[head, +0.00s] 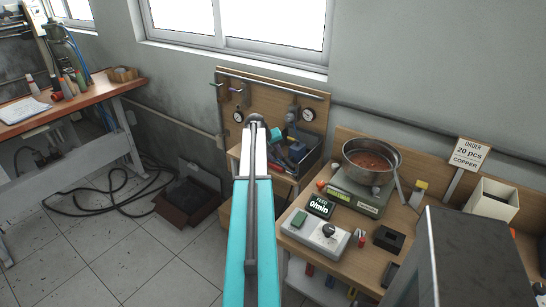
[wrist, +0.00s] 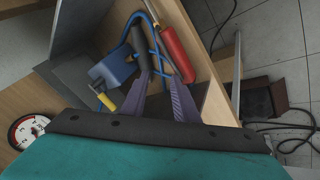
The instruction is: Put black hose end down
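In the wrist view, a black cylindrical piece (wrist: 140,45), which looks like the black hose end, lies in a box-like holder beside a looped blue hose (wrist: 158,38). My gripper (wrist: 162,82) points into this holder, with its two purple-grey fingers spread apart. The black piece is just beyond the left fingertip; I cannot tell whether they touch. Nothing is clearly clamped between the fingers. In the head view, my arm hides the gripper and most of the hose end; the grey bin (head: 306,160) shows right of the arm tip.
A red cylinder (wrist: 176,52) and a blue block-like part (wrist: 112,68) lie close to the fingers. A wooden pegboard (head: 285,90) with gauges stands behind. The right bench holds a copper-filled pan (head: 372,160) on a scale. A dark box (head: 188,203) and loose black hose lie on the floor.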

